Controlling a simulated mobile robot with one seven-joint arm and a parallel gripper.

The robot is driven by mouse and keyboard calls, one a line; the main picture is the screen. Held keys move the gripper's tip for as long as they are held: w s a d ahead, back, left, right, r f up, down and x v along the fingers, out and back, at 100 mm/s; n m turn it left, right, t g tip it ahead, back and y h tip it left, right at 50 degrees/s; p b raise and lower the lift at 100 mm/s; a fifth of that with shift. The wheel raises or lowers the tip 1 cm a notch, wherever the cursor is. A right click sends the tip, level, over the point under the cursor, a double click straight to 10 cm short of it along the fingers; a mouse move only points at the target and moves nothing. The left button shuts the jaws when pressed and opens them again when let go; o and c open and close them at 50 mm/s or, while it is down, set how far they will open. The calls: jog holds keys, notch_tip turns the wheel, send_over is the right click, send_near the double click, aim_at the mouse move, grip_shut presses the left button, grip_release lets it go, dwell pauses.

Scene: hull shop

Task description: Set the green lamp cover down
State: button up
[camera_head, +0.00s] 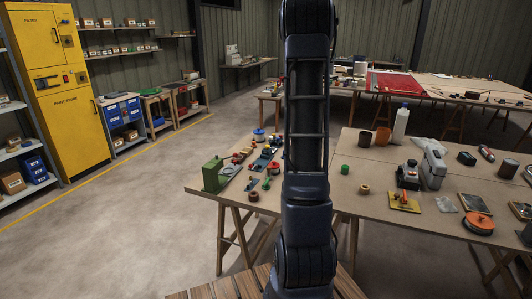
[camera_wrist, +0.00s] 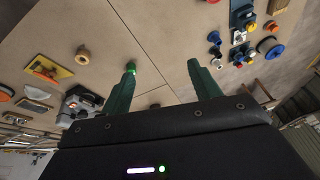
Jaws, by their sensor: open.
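The green lamp cover is probably the small green piece (camera_head: 345,169) standing on the wooden workbench (camera_head: 376,174), just right of my arm in the head view. In the wrist view a small bright green piece (camera_wrist: 133,67) shows by the tip of the left finger, which partly covers it. My gripper (camera_wrist: 161,66) is open, with its two dark green fingers wide apart and only bare bench seen between them. I cannot tell whether the left finger touches the green piece. My arm hides my gripper in the head view.
A brown ring (camera_head: 364,190) and a yellow plate (camera_head: 404,201) with an orange part lie to the right. A green box-like tool (camera_head: 213,175) and several small colored parts crowd the bench's left end. A white bottle (camera_head: 401,126) and brown cups stand at the back.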

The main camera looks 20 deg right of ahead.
jog(key=s+a+r+n+y, duration=0.1)
jog(key=s+a+r+n, duration=0.15)
jog(key=s+a, duration=0.35)
jog(key=s+a+r+n+t, duration=0.1)
jog(key=s+a+r, duration=0.25)
jog(key=a, duration=0.55)
jog(key=s+a+r+n+y, duration=0.1)
jog(key=s+a+r+n, duration=0.1)
jog(key=s+a+r, duration=0.35)
jog(key=s+a+f+n, duration=0.3)
jog(key=s+a+n, duration=0.3)
jog(key=s+a, duration=0.9)
jog(key=s, duration=0.4)
jog(key=shift+s+a+t, duration=0.25)
jog(key=shift+a+t, duration=0.05)
jog(key=shift+a, duration=0.05)
